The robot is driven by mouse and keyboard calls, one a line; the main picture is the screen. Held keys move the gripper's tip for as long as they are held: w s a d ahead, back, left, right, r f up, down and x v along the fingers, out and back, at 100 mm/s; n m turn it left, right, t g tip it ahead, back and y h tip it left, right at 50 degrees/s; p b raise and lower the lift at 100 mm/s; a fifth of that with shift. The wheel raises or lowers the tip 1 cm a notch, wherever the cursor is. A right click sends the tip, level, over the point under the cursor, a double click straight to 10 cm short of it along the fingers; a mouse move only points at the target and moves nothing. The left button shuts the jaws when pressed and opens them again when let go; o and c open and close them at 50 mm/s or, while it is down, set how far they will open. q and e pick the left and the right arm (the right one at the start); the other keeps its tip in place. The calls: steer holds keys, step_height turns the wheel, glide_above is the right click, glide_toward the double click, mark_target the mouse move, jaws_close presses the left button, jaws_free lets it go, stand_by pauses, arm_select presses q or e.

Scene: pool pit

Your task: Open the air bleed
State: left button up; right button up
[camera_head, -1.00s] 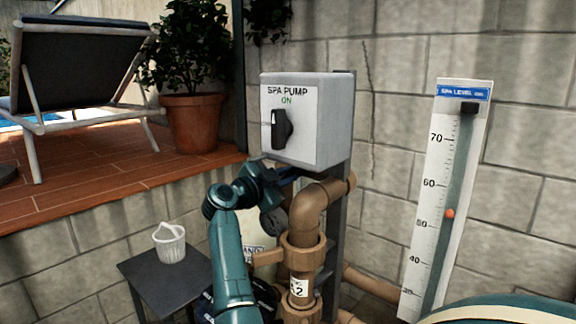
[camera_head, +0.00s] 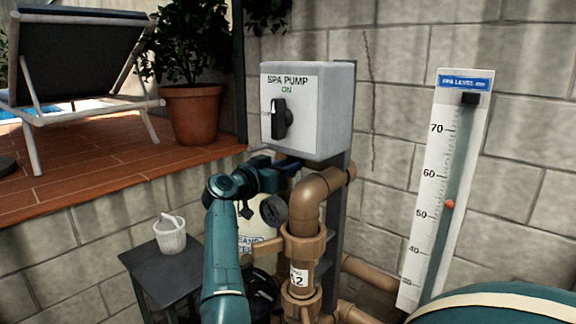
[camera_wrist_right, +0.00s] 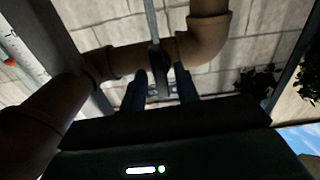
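My right gripper (camera_head: 288,167) is under the grey spa pump switch box, beside the brown pipe elbow (camera_head: 317,197). Its fingers are small and dark in the head view. In the right wrist view, the gripper (camera_wrist_right: 161,88) has its two fingers apart, with a thin dark bar (camera_wrist_right: 153,25) running between them; gaps seem to show on both sides. I cannot tell what the bar belongs to. I cannot make out the air bleed for certain. Below my wrist are a round dark gauge (camera_head: 273,210) and a cream labelled body (camera_head: 247,236), partly covered by my arm. My left gripper is out of view.
The switch box (camera_head: 330,110) reads ON. A level gauge board (camera_head: 437,200) leans at right, near a rounded green shape (camera_head: 500,305) with a cream band.

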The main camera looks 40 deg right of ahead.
steer(key=shift+o, duration=0.8)
steer(key=shift+a, duration=0.15)
steer(key=a, duration=0.6)
steer(key=shift+s+a, duration=0.3)
steer(key=shift+a, duration=0.05)
